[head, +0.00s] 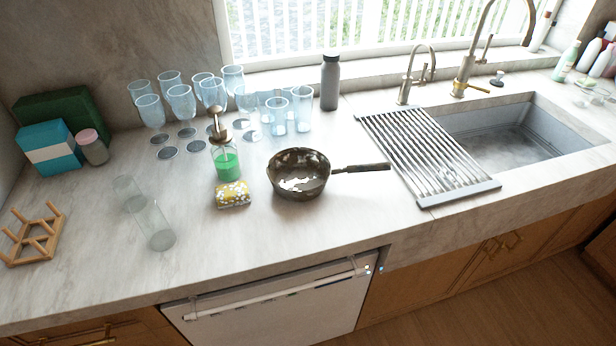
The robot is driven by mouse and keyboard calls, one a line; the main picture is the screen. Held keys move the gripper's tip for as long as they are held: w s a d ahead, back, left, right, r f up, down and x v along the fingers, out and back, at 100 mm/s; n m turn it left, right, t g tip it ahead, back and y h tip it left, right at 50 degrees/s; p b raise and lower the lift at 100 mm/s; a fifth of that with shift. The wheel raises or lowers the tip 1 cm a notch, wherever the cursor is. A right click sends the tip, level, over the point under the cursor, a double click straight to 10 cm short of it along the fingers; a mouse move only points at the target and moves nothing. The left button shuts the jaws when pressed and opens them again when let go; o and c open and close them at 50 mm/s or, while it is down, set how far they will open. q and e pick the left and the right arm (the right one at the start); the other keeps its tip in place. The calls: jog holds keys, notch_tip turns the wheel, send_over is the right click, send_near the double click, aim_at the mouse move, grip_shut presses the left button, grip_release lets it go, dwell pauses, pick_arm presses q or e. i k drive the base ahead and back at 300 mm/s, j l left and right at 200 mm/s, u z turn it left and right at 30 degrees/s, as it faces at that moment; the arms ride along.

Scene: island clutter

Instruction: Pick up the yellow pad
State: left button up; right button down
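The yellow pad (233,194) is a small yellow block with a white pattern. It lies on the pale marble counter, just in front of a soap dispenser (227,162) with green liquid and to the left of a dark frying pan (298,176). Its top and front face show, and nothing covers it. Neither of my grippers shows in the head view.
Glass cups (181,103) stand behind the dispenser, and a grey bottle (330,82) stands near the window. Clear glasses (156,231) lie at left near a wooden rack (34,236). A drying rack (424,152) partly covers the sink. The counter in front of the pad is clear.

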aim_at(233, 194)
jog(key=i+z, duration=0.2)
jog(key=i, duration=0.3)
jog(key=l+u, duration=0.2)
jog(key=l, duration=0.25)
jog(key=k+l+u, duration=0.15)
jog(key=l, duration=0.25)
jog(key=l+u, duration=0.2)
jog(key=l, duration=0.2)
jog(key=k+l+u, duration=0.15)
jog(key=l, duration=0.25)
jog(key=k+l+u, duration=0.2)
jog(key=l, duration=0.2)
